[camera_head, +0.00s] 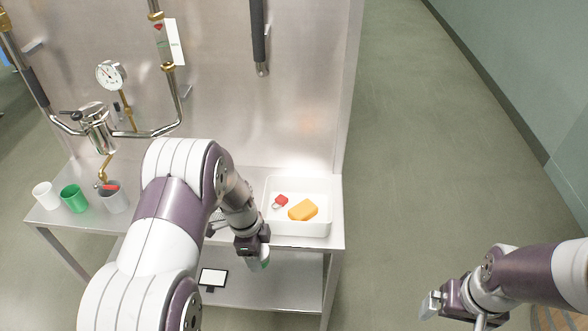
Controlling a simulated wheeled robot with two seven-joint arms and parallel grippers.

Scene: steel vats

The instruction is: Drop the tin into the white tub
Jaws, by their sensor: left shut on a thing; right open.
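The white tub (297,228) stands on the steel table at its right end. An orange block (303,210) and a small red item (281,201) lie in it. My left gripper (258,257) points down at the table's front edge, just left of and in front of the tub. It is shut on a small white and green thing, probably the tin (264,263), which is mostly hidden by the gripper. My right gripper (432,305) is open and empty, out over the floor at the lower right.
White, green and grey cups (75,199) stand at the table's left end, below pipes and a gauge (111,74). A lower shelf (285,285) holds a dark-framed white panel (213,278). My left arm hides the table's middle. The floor right of the table is clear.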

